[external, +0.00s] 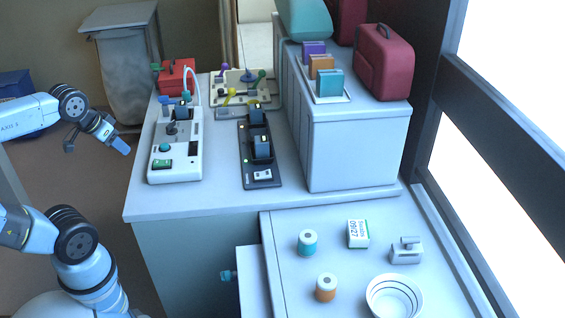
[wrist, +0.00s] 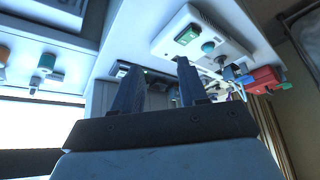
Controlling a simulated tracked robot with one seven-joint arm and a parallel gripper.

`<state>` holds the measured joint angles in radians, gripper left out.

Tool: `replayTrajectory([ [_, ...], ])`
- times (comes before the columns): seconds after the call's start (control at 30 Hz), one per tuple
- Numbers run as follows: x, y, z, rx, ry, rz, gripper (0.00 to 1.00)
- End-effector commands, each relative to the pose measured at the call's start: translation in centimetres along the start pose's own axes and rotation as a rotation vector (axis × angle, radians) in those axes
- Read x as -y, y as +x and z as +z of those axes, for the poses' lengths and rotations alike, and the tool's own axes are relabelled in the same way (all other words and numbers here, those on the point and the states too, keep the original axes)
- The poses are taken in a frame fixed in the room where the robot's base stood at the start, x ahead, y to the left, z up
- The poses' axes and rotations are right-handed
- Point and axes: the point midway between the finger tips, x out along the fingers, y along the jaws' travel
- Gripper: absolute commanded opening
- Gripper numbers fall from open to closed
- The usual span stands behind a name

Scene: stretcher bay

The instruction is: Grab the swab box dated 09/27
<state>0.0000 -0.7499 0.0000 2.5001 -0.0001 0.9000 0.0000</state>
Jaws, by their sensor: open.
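The swab box (external: 358,233) is a small white box with a green edge and the print "Swabs 09/27". It stands on the lower white counter (external: 290,285), at the right of the external view. I cannot make it out in the wrist view. My gripper (external: 121,146) is far to the left of it, in the air left of the higher worktop. In the wrist view my gripper (wrist: 160,72) shows two dark fingers spread apart with nothing between them.
Near the box are a teal-banded jar (external: 307,243), an orange-banded jar (external: 326,288), a grey handled item (external: 406,250) and a white bowl (external: 394,297). The higher worktop holds a white device (external: 175,145), a dark device (external: 260,165) and a tall cabinet (external: 350,145).

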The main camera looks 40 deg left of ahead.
Motion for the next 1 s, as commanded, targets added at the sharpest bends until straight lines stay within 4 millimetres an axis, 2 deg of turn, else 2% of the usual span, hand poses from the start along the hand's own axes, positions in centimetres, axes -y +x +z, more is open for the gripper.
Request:
replayTrajectory([
  [0.37,0.00,-0.01,0.00,0.000,0.000,0.000,0.43],
  [0.9,0.00,-0.01,0.00,0.000,0.000,0.000,0.94],
  [1.0,0.00,-0.01,0.00,0.000,0.000,0.000,1.00],
])
